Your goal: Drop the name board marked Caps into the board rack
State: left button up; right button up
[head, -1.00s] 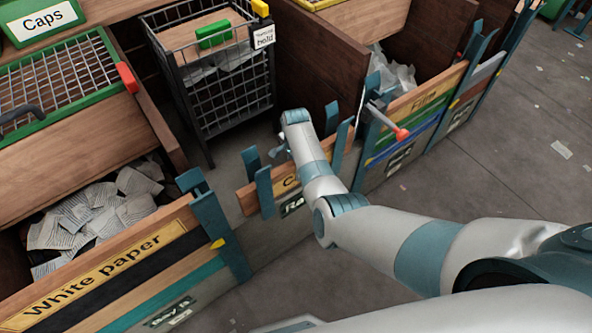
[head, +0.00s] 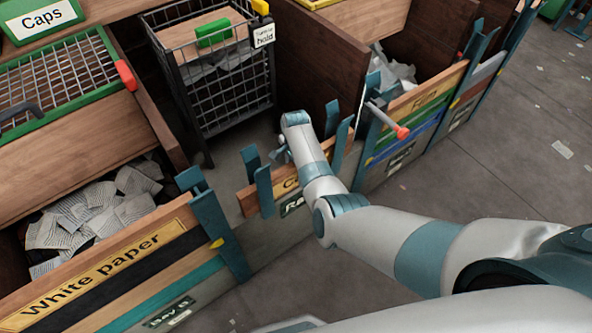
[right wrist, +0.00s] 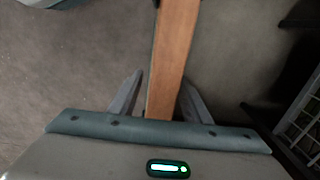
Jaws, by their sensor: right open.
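The wooden name board (head: 248,199) sits upright between the teal posts of the board rack (head: 264,189). Its yellow label shows only a first letter "C" beside my arm; the rest is hidden. My right gripper (head: 281,150) is at the board's top edge, partly hidden by my own wrist. In the right wrist view the gripper (right wrist: 158,97) is open, one finger on each side of the board (right wrist: 174,60), with gaps showing beside it. My left gripper is not in view.
A wire cart (head: 225,105) stands behind the rack. The White paper bay (head: 100,262) is at left, with stacked boards in front. Another boarded bay (head: 425,98) with a red-tipped lever (head: 401,133) is at right. A green Caps sign (head: 42,19) is at top left. Open floor lies at right.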

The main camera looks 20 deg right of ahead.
notch_tip(320, 180, up, 2)
jog(key=shift+w+r, duration=0.1)
jog(key=shift+r, duration=0.05)
notch_tip(320, 180, up, 8)
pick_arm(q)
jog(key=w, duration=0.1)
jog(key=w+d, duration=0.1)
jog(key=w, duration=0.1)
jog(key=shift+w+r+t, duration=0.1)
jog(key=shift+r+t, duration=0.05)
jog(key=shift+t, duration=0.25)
pick_arm(e)
notch_tip(320, 180, up, 7)
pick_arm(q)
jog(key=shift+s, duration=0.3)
pick_arm(e)
jog(key=shift+r, duration=0.1)
dwell(0.3)
